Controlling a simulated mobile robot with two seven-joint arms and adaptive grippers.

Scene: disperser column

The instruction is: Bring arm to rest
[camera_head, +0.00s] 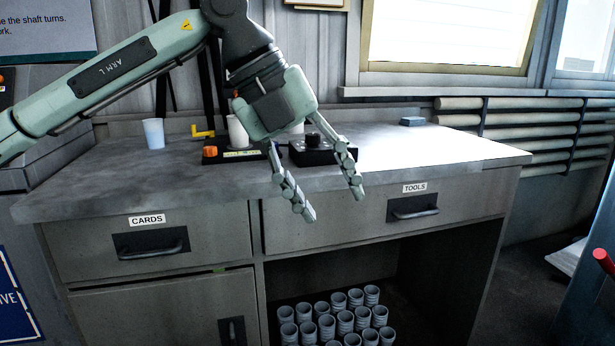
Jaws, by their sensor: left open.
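My left arm (113,80), labelled ARM L, comes in from the left. Its elbow bends near the top and the hand points down and to the right. My left gripper (332,203) is open and empty, its two fingers apart in front of the workbench's front edge. It appears to touch nothing. The hand covers part of the devices on the bench behind it. My right arm and right gripper are not in this view.
The grey workbench (430,150) has a CARDS drawer (80,243) and a TOOLS drawer (345,217). On top stand a pale cup (153,133), a black device with an orange knob (211,152), a black box (312,152) and a small blue block (412,121).

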